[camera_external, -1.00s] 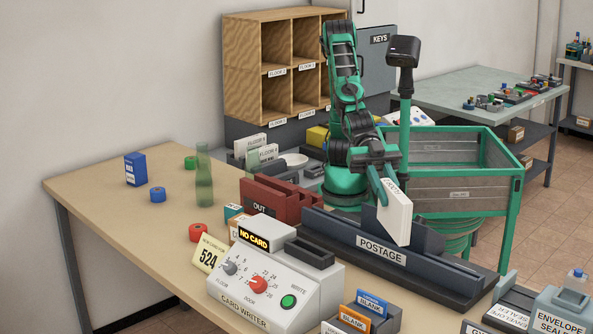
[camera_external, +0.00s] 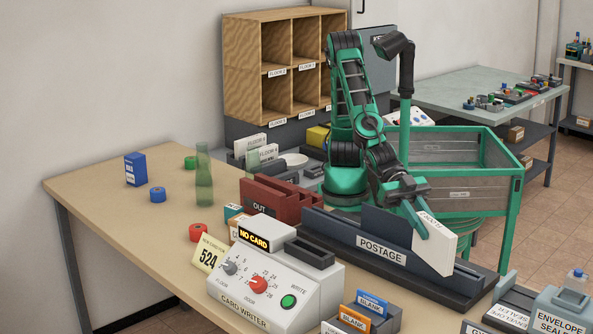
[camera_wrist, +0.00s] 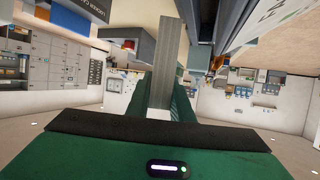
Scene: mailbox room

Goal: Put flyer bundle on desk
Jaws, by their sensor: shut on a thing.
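My gripper (camera_external: 414,218) is shut on a white slab-like bundle (camera_external: 436,250) with small dark lettering on its edge, too small to read surely. I take it to be the flyer bundle. It hangs tilted, overlapping the right end of the POSTAGE machine in the external view; I cannot tell whether it touches it. In the wrist view the bundle (camera_wrist: 165,62) shows as a grey layered edge between the green fingers. The beige desk (camera_external: 105,215) has bare room at its left.
The POSTAGE machine (camera_external: 381,249), red OUT tray (camera_external: 259,206) and card writer (camera_external: 245,294) crowd the desk's right part. A green-framed cart (camera_external: 462,190) is behind my arm.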

